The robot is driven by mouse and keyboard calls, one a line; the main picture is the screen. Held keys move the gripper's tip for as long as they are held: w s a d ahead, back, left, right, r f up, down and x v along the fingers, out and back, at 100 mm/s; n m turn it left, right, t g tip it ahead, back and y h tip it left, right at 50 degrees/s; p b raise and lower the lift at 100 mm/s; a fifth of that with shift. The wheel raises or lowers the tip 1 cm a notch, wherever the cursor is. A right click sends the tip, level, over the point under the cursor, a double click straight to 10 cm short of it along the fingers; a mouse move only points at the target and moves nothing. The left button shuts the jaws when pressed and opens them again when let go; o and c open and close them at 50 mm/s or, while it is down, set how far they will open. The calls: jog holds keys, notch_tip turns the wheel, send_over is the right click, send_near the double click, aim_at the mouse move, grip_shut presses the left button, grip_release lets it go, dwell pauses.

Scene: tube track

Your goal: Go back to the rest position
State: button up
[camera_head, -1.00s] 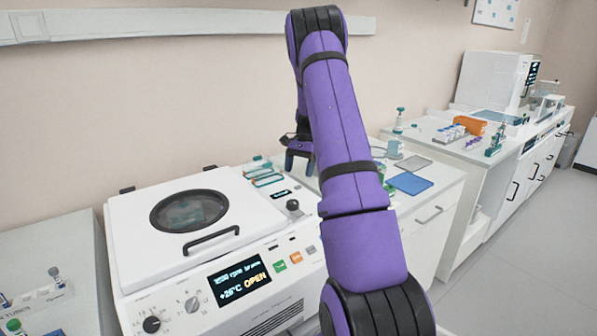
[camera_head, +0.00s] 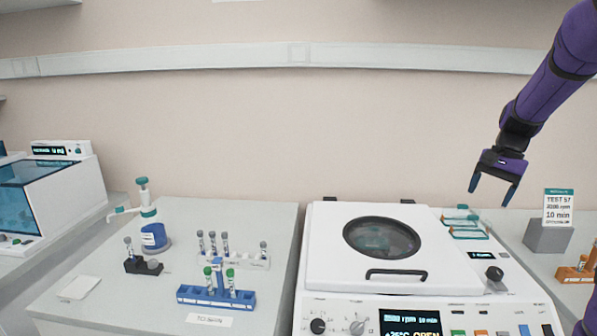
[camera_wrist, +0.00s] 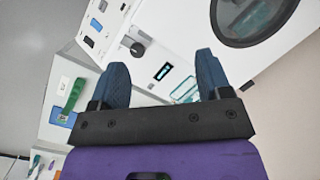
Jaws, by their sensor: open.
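My gripper (camera_head: 493,187) hangs at the right of the head view, at the end of my purple arm. Its two dark blue fingers are apart with nothing between them. It is above the right side of the white centrifuge (camera_head: 458,278), near the teal-edged holders, and touches nothing that I can see. In the wrist view the gripper (camera_wrist: 163,80) also shows spread, empty fingers. The centrifuge appears beyond them, its round window at the upper right.
A blue rack (camera_head: 216,296) with green-capped tubes and a white rack (camera_head: 234,259) with grey-capped tubes stand on the left bench (camera_head: 262,217). A bottle dispenser (camera_head: 153,235) is behind them. A sign reading TEST 57 (camera_head: 559,207) stands on a grey block at the right.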

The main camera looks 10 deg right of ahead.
jog(key=s+a+r+n+t+h, duration=0.1)
jog(key=s+a+r+n, duration=0.15)
jog(key=a, duration=0.25)
jog(key=s+a+r+n, duration=0.1)
jog(key=s+a+r, duration=0.2)
jog(key=a+r, duration=0.15)
jog(key=s+a+r+n+t, duration=0.1)
jog(key=s+a+n+t, duration=0.1)
jog(key=s+a, duration=0.5)
jog(key=s+a+n+t+h, duration=0.1)
jog(key=s+a+n, duration=0.4)
jog(key=s, duration=0.8)
jog(key=a+t, duration=0.1)
jog(key=a, duration=0.2)
jog(key=shift+r, duration=0.4)
jog(key=shift+a+n, duration=0.1)
jog(key=shift+n, duration=0.15)
jog(key=shift+c, duration=0.4)
